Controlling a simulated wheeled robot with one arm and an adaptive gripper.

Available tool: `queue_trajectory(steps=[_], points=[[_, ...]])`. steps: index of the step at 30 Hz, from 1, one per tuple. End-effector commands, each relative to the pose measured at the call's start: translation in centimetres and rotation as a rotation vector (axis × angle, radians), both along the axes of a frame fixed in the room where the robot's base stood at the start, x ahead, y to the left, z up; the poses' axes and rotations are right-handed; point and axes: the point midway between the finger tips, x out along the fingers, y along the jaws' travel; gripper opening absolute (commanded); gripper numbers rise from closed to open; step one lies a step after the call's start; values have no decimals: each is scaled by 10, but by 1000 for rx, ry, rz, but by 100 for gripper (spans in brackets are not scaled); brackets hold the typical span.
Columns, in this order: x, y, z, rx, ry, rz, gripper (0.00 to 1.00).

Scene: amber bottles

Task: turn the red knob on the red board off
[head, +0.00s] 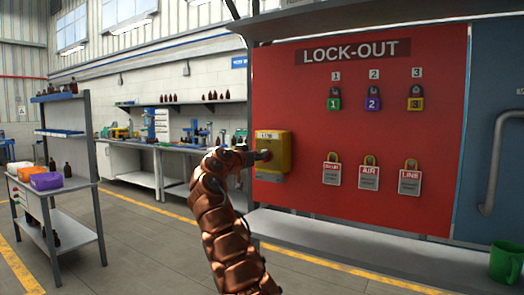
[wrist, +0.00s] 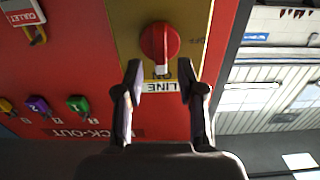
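The red knob (wrist: 160,42) sits on a yellow box (head: 282,168) mounted at the left edge of the red LOCK-OUT board (head: 350,128). In the wrist view its white pointer mark points down the picture towards the ON lettering, above a LINE label; OFF lettering shows to the knob's right. My gripper (wrist: 159,68) is open, with one fingertip on each side of the pointer end of the knob. I cannot tell whether the fingers touch it. In the head view my gripper (head: 250,157) reaches the box from the left and partly hides the knob.
Padlocks (head: 372,100) and lock-out tags (head: 369,176) hang on the board to the right. A grey ledge (head: 330,240) runs below it, with a green mug (head: 505,262) at right. A shelf cart (head: 70,190) stands left. The floor between is clear.

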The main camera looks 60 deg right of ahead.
Motion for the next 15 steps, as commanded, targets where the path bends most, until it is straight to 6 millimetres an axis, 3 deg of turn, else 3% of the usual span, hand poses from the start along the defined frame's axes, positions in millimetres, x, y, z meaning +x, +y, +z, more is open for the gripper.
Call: queue_trajectory(steps=[6,15], points=[[1,-20,2,2,0,0,39],[2,-27,-1,0,0,1,39]])
